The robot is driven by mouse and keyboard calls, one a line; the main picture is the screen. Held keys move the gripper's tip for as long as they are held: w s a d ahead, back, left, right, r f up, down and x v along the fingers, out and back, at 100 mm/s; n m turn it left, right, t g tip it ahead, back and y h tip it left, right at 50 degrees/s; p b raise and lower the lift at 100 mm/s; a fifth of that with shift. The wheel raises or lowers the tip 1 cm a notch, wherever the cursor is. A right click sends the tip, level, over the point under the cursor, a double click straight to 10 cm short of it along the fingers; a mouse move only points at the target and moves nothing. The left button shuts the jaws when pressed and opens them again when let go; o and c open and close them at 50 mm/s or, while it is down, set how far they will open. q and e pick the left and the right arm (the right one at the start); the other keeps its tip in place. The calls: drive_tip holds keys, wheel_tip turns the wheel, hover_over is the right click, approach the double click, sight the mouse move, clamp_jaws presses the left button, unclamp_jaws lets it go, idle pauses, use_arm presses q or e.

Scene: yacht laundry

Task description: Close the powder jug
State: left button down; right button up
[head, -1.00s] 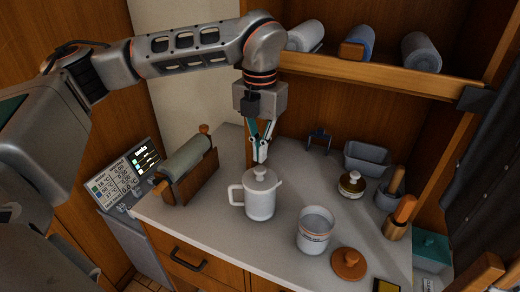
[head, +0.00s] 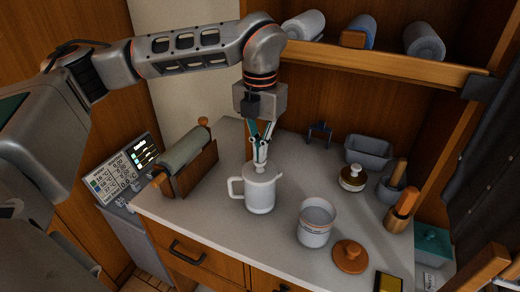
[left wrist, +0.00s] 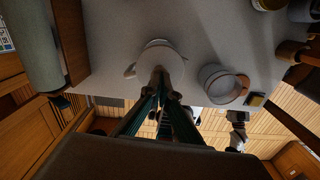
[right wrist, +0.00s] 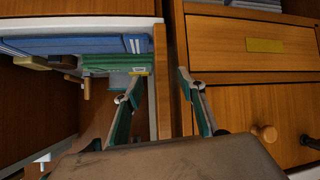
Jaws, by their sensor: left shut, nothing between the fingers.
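The white jug (head: 260,198) with a side handle stands upright on the counter, a pale lid on its top. Whether the lid sits fully down cannot be told. My left gripper (head: 260,168) points straight down with its closed fingertips at the lid's knob, hiding it; it looks to be touching. In the left wrist view the jug (left wrist: 160,50) lies under the closed fingers (left wrist: 160,75). My right gripper (right wrist: 157,88) shows only in the right wrist view, fingers apart and empty, in front of drawers and a shelf.
An open white canister (head: 314,225) stands right of the jug, with a round wooden lid (head: 350,257) beside it. A shelf (head: 380,62) overhangs the back.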

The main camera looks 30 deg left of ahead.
idle(0.4)
use_arm(q)
drive_tip(key=shift+r+p, duration=1.05)
drive_tip(key=shift+r, duration=0.2)
drive_tip(key=shift+r+p, duration=0.4)
drive_tip(key=shift+r, duration=1.8)
